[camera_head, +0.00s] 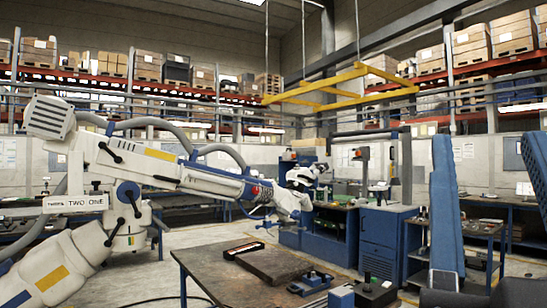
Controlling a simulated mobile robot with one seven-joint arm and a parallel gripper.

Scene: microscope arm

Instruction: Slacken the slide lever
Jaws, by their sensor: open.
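The microscope arm (190,172) is a large white jointed arm with grey hoses and yellow and blue patches, filling the left side of the head view. Black levers show on its joint block: an upper lever (132,197) and a lower lever (115,232) with a dark rounded end. A small black knob (96,187) sits left of them. I cannot tell which one is the slide lever, or whether it is tight. Two blue tapered upright parts at the right edge look like the fingers of my gripper (486,140). They stand apart, empty, far right of the levers.
Floor is open between the arm and the back benches.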

